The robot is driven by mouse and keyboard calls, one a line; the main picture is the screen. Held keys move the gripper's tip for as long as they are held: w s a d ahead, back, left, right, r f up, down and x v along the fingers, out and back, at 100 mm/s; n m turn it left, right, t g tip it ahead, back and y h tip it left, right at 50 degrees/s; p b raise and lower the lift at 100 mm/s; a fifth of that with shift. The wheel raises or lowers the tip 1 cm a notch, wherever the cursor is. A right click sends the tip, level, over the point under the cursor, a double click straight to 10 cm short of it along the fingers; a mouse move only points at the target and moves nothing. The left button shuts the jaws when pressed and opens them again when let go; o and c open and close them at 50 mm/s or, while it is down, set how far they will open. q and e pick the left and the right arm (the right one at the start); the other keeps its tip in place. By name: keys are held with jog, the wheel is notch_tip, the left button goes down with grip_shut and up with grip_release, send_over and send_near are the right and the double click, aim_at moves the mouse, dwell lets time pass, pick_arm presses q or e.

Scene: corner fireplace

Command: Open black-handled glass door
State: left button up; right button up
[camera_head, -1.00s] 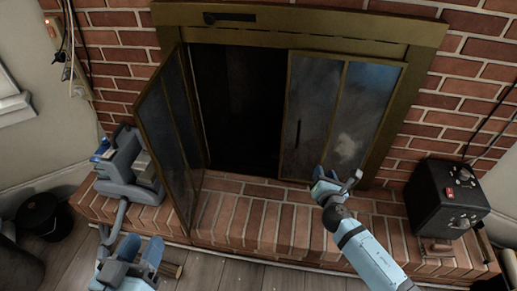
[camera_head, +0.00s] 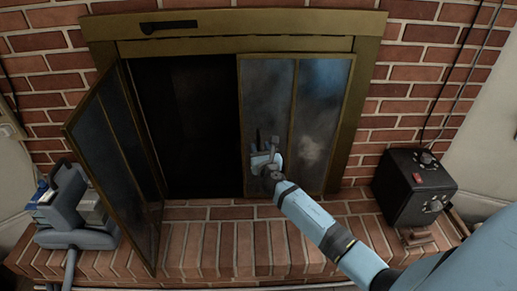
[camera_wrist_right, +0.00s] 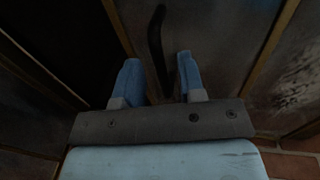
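The fireplace has a brass frame with two folding glass doors. The left glass door (camera_head: 112,150) stands swung open toward me. The right glass door (camera_head: 296,120) looks closed, with two brass-edged panels. Its slim black handle (camera_wrist_right: 158,45) shows in the right wrist view, upright on the glass. My right gripper (camera_head: 264,150) is in front of the right door's left panel, at the handle. In the right wrist view its two blue fingers (camera_wrist_right: 160,75) are apart, one on each side of the handle's lower part. Contact cannot be told. My left gripper is out of view.
The brick hearth (camera_head: 235,240) runs below the doors. A black box with knobs (camera_head: 414,186) stands on its right part. A grey appliance (camera_head: 72,210) stands at the left beside the open door. The firebox opening (camera_head: 190,120) is dark.

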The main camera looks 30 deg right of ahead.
jog(key=shift+x, duration=1.3)
grip_shut()
